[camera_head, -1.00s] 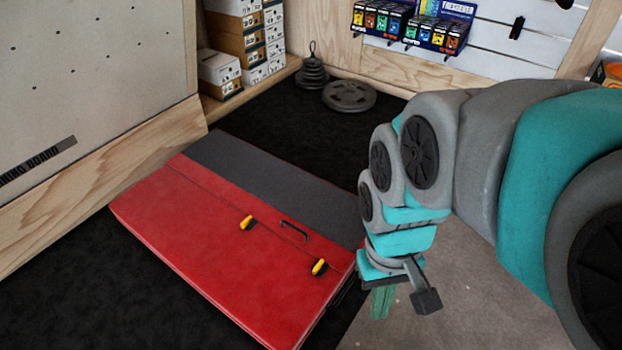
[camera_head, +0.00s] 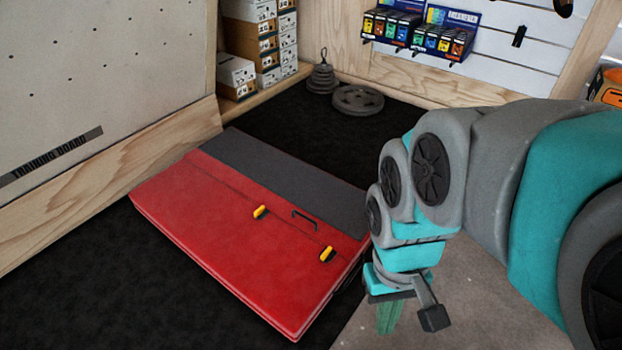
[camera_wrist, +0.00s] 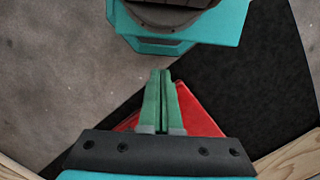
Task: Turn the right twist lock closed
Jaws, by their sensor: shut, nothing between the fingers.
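A red and grey folded crash pad (camera_head: 235,240) lies flat on the black floor. Two yellow twist locks sit along its seam: the left lock (camera_head: 260,212) and the right lock (camera_head: 327,254), with the pad's black handle between them. Both levers look angled to the seam; their exact state is too small to tell. My gripper (camera_head: 388,318) points down, to the right of the pad and of the right lock, apart from both. In the wrist view its green fingers (camera_wrist: 162,82) are together and empty, with a red corner of the pad behind them. No lock shows there.
A wooden climbing wall (camera_head: 100,75) stands at the left. Weight plates (camera_head: 357,100) lie behind the pad, beside stacked boxes (camera_head: 252,45). A display rack (camera_head: 420,30) hangs on the back wall. Black floor left of the pad is clear.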

